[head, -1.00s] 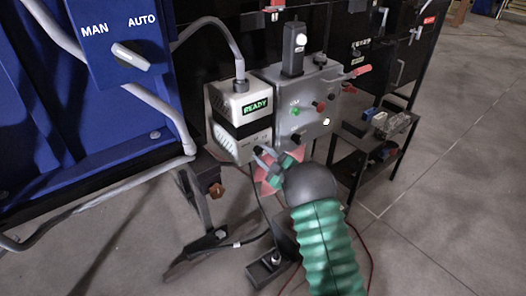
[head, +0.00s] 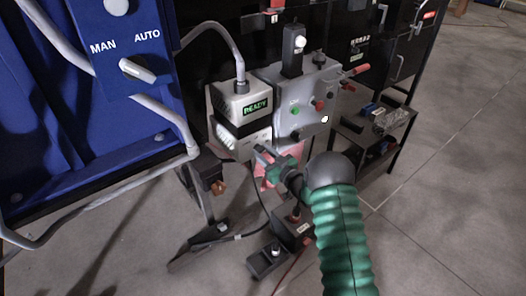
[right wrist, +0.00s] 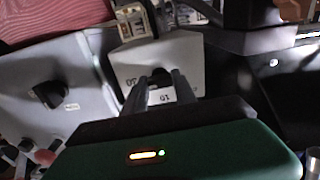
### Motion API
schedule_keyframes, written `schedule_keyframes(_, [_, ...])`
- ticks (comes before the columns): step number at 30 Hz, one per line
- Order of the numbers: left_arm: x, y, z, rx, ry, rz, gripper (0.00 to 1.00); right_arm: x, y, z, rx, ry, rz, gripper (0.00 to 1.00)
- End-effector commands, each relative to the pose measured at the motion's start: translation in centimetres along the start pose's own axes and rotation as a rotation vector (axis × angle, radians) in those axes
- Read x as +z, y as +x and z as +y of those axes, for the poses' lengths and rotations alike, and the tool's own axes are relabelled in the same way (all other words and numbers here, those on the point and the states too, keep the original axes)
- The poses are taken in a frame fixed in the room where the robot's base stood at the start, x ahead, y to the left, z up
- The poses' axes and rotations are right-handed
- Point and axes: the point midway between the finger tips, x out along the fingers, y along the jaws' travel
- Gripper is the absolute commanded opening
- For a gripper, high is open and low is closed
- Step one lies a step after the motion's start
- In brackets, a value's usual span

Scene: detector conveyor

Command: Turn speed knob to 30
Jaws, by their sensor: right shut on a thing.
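The READY box (head: 240,105), a pale unit with a green display, stands left of the grey control box (head: 310,95). My right gripper (head: 262,158) is at the front lower side of the READY box. In the right wrist view, its dark fingers (right wrist: 160,80) are closed together at a pale plate (right wrist: 185,58) with printed numbers, one of which looks like 10. The speed knob is between the fingers and almost wholly hidden, so its pointer cannot be read. My left gripper is not in view.
A blue cabinet with a MAN/AUTO switch (head: 137,70) stands at left. A black knob (right wrist: 50,94) is on the grey panel in the wrist view. A low shelf with small parts (head: 385,122) is at right. A foot pedal (head: 268,262) lies on the floor.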

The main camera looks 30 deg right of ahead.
Motion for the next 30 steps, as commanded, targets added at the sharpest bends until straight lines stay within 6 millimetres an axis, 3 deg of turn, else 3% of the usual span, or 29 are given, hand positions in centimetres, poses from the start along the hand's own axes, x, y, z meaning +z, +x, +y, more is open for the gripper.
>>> schedule_keyframes(18, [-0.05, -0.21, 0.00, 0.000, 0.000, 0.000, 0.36, 0.73, -0.21, -0.09, 0.000, 0.051, -0.015, 0.00])
schedule_keyframes(19, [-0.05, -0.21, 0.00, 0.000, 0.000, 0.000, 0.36, 0.73, -0.21, -0.09, 0.000, 0.051, -0.015, 0.34])
schedule_keyframes(21, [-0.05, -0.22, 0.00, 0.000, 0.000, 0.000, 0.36, 0.70, -0.20, -0.08, 0.001, 0.051, -0.015, 0.43])
schedule_keyframes(24, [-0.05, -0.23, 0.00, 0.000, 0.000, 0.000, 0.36, 0.49, -0.16, -0.04, 0.001, 0.049, -0.010, 0.55])
schedule_keyframes(30, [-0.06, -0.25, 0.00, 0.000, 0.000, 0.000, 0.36, 0.23, -0.11, 0.00, 0.001, 0.047, -0.005, 0.55])
